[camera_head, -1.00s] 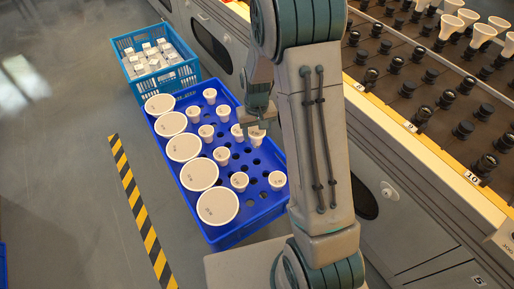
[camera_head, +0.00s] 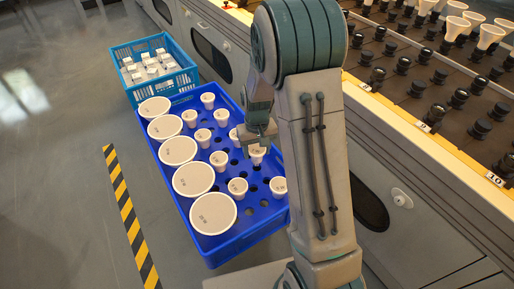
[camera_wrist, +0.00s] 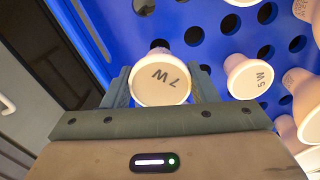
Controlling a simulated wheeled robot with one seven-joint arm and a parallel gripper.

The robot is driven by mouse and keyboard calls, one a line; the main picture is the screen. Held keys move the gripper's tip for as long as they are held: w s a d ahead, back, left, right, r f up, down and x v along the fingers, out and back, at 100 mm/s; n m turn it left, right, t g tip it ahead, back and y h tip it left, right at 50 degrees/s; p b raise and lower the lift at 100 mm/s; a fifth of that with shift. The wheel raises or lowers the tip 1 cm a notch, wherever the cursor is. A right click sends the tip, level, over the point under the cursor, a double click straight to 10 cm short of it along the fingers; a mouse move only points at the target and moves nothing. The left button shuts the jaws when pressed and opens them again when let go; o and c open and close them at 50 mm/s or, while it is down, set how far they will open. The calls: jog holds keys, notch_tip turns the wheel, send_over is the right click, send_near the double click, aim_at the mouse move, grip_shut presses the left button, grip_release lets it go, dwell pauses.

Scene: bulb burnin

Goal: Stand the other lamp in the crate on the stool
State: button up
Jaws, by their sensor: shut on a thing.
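My gripper (camera_head: 262,136) is over the deep blue crate (camera_head: 262,222), and its jaws (camera_wrist: 160,88) are shut on a white lamp (camera_head: 257,154). In the wrist view this lamp (camera_wrist: 162,80) shows a round face marked 7 W, between the two fingers. Its lower end is hidden, so I cannot tell whether it sits in a hole or hangs above. A smaller-faced lamp marked 5 W (camera_wrist: 248,76) stands to its right in the wrist view. Other small lamps (camera_head: 237,187) and a row of large round lamps (camera_head: 193,179) stand in the crate. No stool shows clearly.
Several open holes (camera_head: 253,187) lie around the held lamp. A lighter blue crate (camera_head: 155,95) with white-topped pieces stands behind. A long bench (camera_head: 455,150) with rows of black sockets runs along the right. Striped tape (camera_head: 130,215) crosses the floor at left.

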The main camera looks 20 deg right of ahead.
aim_at(257, 158)
jog(key=shift+f, duration=0.4)
jog(key=shift+f+b, duration=1.3)
jog(key=shift+f, duration=0.45)
jog(key=o, duration=1.1)
jog(key=shift+c, duration=0.2)
jog(key=shift+r, duration=0.2)
notch_tip(257, 158, up, 14)
jog(key=p, duration=0.4)
jog(key=shift+f, duration=0.2)
